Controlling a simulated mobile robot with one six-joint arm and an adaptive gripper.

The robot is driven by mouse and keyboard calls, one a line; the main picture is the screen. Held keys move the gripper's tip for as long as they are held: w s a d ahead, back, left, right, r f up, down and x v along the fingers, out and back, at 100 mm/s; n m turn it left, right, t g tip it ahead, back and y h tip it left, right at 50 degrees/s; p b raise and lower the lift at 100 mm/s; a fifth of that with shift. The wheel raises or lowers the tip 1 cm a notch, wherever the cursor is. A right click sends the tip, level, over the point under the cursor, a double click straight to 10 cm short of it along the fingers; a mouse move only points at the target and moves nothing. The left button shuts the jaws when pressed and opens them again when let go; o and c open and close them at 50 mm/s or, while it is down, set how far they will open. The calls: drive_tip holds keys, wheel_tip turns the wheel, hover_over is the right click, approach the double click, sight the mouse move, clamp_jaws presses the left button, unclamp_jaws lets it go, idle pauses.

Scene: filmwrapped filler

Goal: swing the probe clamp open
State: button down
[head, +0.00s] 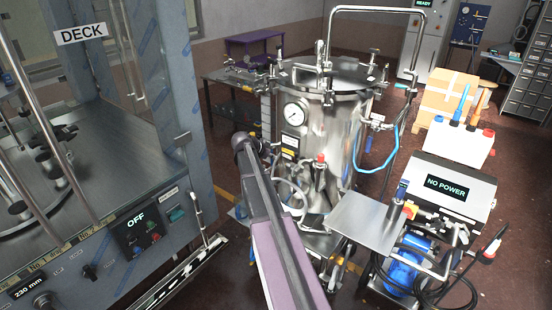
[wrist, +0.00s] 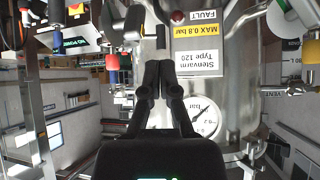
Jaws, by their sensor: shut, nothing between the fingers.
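The steel vessel (head: 318,138) stands in the middle of the head view, with a round gauge (head: 294,113) on its front. A red-topped fitting (head: 320,160) sits low on its front. I cannot make out for certain which fitting is the probe clamp. In the wrist view my gripper (wrist: 158,66) is shut and empty, in front of the vessel wall (wrist: 233,85). Its fingertips are beside the label plate (wrist: 197,60) and the gauge (wrist: 205,117), which appear upside down. Whether the fingertips touch the wall is unclear. In the head view my arm hides the gripper.
A cabinet with an OFF panel (head: 141,228) stands at the left. A pump cart with a steel tray (head: 368,220), a NO POWER box (head: 447,188) and loose black cables stands at the right. A blue hose (head: 372,165) hangs by the vessel.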

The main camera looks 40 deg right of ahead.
sight(298, 165)
drive_tip(key=d+r+b+x, duration=0.1)
drive_tip(key=b+x, duration=0.4)
drive_tip(key=x, duration=0.7)
drive_tip(key=shift+d+r+b, duration=0.4)
drive_tip(key=shift+d, duration=0.1)
drive_tip(key=shift+w+a, duration=0.1)
drive_tip(key=shift+w, duration=0.15)
